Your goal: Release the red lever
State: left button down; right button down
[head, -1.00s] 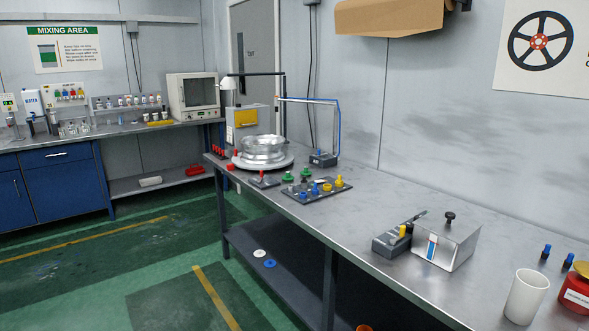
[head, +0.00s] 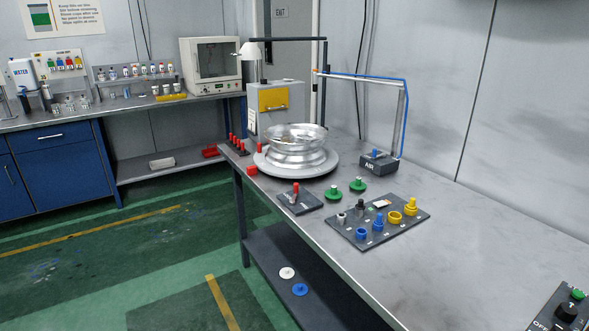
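A small lever with a red top (head: 296,188) stands roughly upright on a dark base plate (head: 313,208) near the front edge of the metal workbench (head: 440,260). Just behind it a silver wheel rim (head: 297,151) lies on a round grey turntable (head: 268,168). Several red-topped pegs (head: 234,141) stand in a row at the bench's far left end, and a red block (head: 252,170) sits beside the turntable. Neither of my grippers shows in the head view.
Right of the lever are two green knobs (head: 333,193) and a dark tray (head: 345,235) with blue, yellow and grey parts. Behind stand an AIR box (head: 379,163) and a tall frame with a blue hose. A control panel (head: 562,308) is at bottom right.

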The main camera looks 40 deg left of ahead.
aim_at(292, 201)
jog(key=i+j, duration=0.65)
jog(key=j, duration=0.25)
jog(key=i+j, duration=0.35)
jog(key=j, duration=0.1)
